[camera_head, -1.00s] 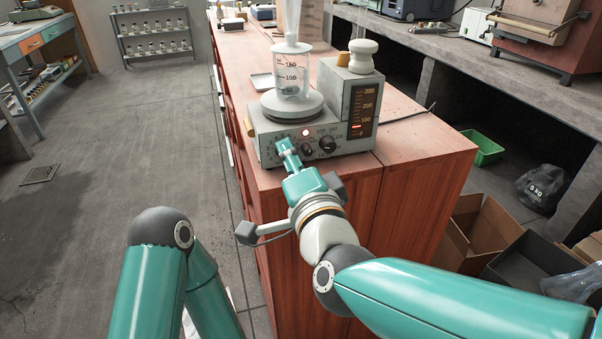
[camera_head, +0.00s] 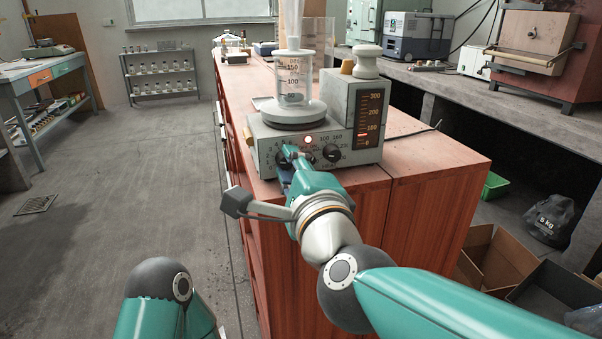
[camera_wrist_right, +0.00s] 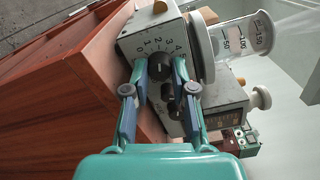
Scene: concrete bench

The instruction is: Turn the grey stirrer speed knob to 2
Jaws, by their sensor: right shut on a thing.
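The hotplate stirrer (camera_head: 262,150) stands on the red-brown cabinet, its front panel facing me. In the right wrist view, the stirrer speed knob (camera_wrist_right: 160,66) is dark, with a printed number scale around it. My right gripper (camera_head: 288,154) has its two fingers on either side of this knob, shut on it; the fingertips also show in the wrist view (camera_wrist_right: 160,68). In the head view, the fingers largely cover the held knob. I cannot tell which number it points at. Another black knob (camera_head: 331,153) sits to its right. My left gripper is not in view.
A glass beaker (camera_head: 293,80) stands on the stirrer's round plate (camera_head: 294,113). A display column (camera_head: 368,119) rises at the right of the panel. The cabinet top (camera_head: 430,150) is clear to the right. Cardboard boxes (camera_head: 497,255) lie on the floor at right.

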